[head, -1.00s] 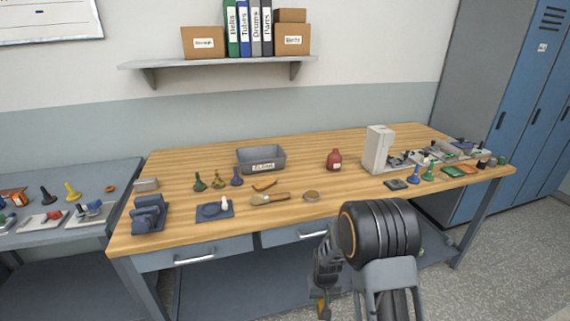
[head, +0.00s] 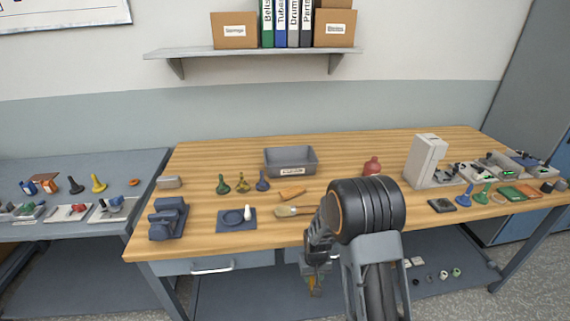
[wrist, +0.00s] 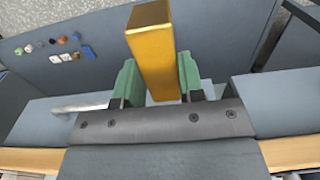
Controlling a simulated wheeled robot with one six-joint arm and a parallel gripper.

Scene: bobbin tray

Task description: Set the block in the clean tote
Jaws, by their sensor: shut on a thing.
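The block (wrist: 152,50) is a long golden-yellow bar. In the wrist view it stands between the two green fingers of my gripper (wrist: 156,82), which is shut on it. In the head view my gripper (head: 316,276) is low, in front of the bench's front edge, with a bit of yellow showing at its tip. The tote (head: 290,172) is a grey open bin with a white label too blurred to read surely. It stands towards the back of the wooden bench, beyond and above my gripper in the picture, and looks empty.
The bench drawer (head: 211,265) is near my gripper.

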